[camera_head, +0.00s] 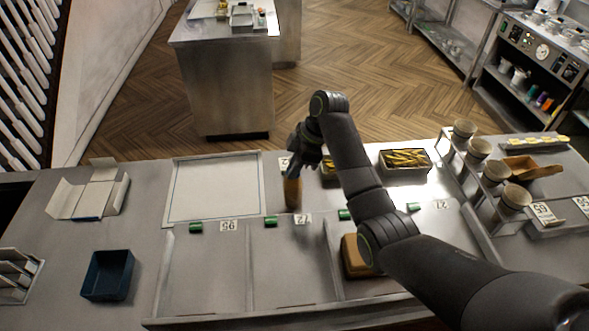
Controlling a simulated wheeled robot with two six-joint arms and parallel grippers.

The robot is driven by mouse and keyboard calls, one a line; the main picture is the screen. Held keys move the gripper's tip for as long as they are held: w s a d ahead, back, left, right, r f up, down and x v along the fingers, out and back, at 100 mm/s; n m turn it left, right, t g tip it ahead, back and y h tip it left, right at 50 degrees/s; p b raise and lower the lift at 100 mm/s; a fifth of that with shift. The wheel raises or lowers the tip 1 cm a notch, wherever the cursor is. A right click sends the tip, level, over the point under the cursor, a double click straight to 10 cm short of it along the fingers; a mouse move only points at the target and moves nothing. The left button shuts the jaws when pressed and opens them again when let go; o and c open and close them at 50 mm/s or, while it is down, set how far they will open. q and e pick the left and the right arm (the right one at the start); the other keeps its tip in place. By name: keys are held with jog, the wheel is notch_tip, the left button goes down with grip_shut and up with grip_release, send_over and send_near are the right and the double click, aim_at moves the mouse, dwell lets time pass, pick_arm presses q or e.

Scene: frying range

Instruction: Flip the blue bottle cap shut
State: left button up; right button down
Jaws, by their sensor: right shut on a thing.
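My right gripper (297,165) is at the middle of the counter, pointing down, and is shut on a small amber-brown bottle (292,193). The bottle is upright at the right edge of the pale framed board. The gripper covers the bottle's top, so its cap cannot be made out, nor whether it is open or shut. No blue cap shows clearly. My left gripper is not in view.
The steel counter (60,240) holds a dark blue box (107,275), an open white carton (92,190), a pale framed board (213,188) and several green cylinders. A tray of fries (405,160) and a rack of cups (479,148) stand right.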

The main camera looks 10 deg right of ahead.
jog(key=shift+w+f+g, duration=0.1)
jog(key=shift+w+g, duration=0.1)
jog(key=shift+g, duration=0.4)
dwell(0.3)
jog(key=c, duration=1.5)
grip_release()
jog(key=shift+w, duration=0.15)
jog(key=shift+a, duration=0.1)
